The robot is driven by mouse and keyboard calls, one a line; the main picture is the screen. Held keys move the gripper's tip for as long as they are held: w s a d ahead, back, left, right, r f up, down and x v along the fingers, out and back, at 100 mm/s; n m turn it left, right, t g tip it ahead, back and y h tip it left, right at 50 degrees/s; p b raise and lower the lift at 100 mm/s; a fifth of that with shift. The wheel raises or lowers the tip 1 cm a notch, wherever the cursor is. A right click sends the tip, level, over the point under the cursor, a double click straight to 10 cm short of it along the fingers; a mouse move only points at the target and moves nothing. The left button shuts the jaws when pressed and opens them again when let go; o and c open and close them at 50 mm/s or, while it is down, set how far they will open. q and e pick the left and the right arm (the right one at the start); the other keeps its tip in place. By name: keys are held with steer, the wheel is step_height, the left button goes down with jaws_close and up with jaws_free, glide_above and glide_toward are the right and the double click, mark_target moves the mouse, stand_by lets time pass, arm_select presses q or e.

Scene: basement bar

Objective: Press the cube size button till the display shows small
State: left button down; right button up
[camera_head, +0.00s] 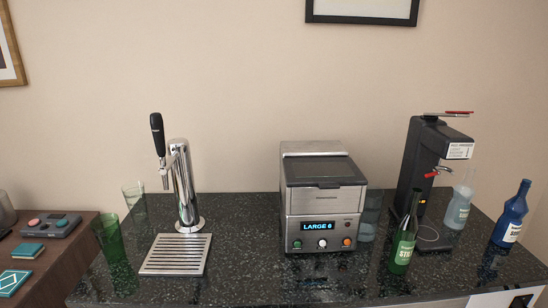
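A silver box-shaped machine (324,195) stands at the middle of the dark counter. Its lit display (318,227) reads LARGE, followed by a small character I cannot make out for sure. Below the display is a row of three round buttons: a green one (297,244), a white one (322,243) and an orange one (347,242). Their labels are too small to read, so I cannot tell which is the cube size button. Neither of my grippers is in view.
A chrome beer tap (186,190) and drip grate (177,254) stand left. A black drink machine (418,165), green bottle (404,240) and blue bottle (511,218) stand right. The speckled counter (260,275) is bare in front between grate and green bottle.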

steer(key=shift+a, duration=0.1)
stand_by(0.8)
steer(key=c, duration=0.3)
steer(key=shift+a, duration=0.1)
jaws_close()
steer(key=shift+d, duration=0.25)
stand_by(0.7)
